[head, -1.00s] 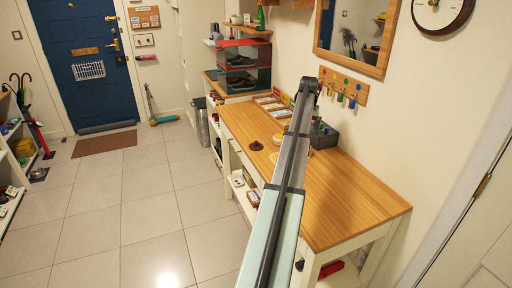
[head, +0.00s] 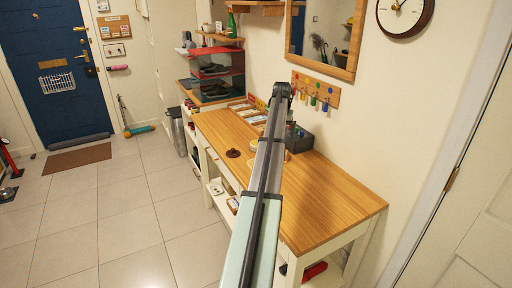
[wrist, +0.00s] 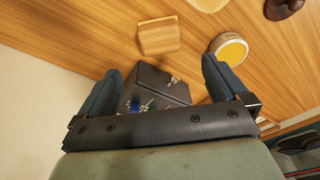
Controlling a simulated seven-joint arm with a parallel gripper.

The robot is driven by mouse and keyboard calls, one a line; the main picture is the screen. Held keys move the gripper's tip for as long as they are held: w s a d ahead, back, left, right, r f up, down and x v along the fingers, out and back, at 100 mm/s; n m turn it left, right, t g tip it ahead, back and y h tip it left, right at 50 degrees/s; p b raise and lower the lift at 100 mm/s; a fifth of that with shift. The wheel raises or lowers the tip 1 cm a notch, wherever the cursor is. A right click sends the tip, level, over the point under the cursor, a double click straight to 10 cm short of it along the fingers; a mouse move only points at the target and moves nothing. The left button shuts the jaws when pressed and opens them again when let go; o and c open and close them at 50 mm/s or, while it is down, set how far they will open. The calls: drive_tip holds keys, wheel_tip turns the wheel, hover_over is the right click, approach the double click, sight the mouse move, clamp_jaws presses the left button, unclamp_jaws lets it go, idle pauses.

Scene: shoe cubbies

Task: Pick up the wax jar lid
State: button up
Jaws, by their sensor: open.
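A dark brown round piece with a raised knob (wrist: 283,8), which looks like the wax jar lid, is cut by the top edge of the wrist view. In the head view it is a small brown disc (head: 233,153) on the wooden tabletop. A round pale-rimmed jar with a yellow top face (wrist: 230,49) lies between it and my gripper in the wrist view. My gripper (wrist: 162,68) is open, with nothing held between its fingers.
A dark grey organizer (wrist: 160,85) with small items shows between my fingers. A wooden block (wrist: 158,36) and another pale wooden piece (wrist: 208,3) are near it. The front of the table (head: 335,205) is clear. Hooks with keys (head: 316,91) hang on the wall behind.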

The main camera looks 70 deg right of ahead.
drive_tip(key=y, duration=0.2)
hover_over(233, 149)
drive_tip(key=f, duration=0.5)
drive_tip(key=w+f, duration=0.1)
drive_tip(key=f, duration=0.1)
drive_tip(key=shift+a+f, duration=0.2)
drive_tip(key=shift+f, duration=0.15)
drive_tip(key=shift+s+d+f, duration=0.1)
drive_tip(key=shift+d+f, duration=0.05)
drive_tip(key=shift+f, duration=0.75)
drive_tip(key=shift+s+d+f, duration=0.1)
drive_tip(key=shift+s+f, duration=0.05)
drive_tip(key=shift+f, duration=0.7)
drive_tip(key=shift+s+d+f, duration=0.1)
drive_tip(key=shift+d+f, duration=0.05)
drive_tip(key=shift+f, duration=0.75)
drive_tip(key=shift+c, duration=0.5)
drive_tip(key=c, duration=0.9)
